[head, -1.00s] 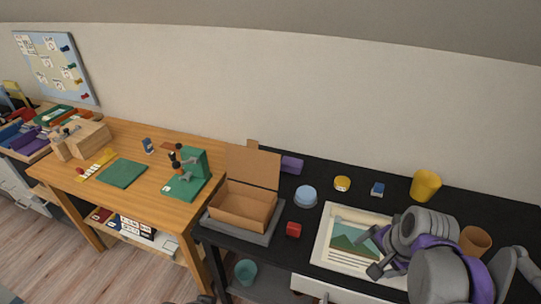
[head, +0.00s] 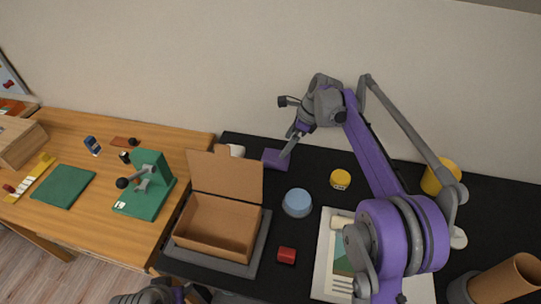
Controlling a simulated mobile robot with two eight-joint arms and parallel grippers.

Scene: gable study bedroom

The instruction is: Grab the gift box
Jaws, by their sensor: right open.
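A small purple box (head: 275,158), the likeliest gift box, lies on the black desk behind the open cardboard box. My right gripper (head: 287,128) is open, with one fingertip at the purple box's right end and the other finger up to its left. I cannot tell whether the fingertip touches the box. Nothing is held between the fingers.
The open cardboard box (head: 215,228) stands on a grey tray (head: 255,256). A light blue round tin (head: 297,202), a yellow tin (head: 340,179) and a red block (head: 286,255) are nearby. A yellow cup (head: 440,178) stands behind my right arm. The wall rises behind the desk.

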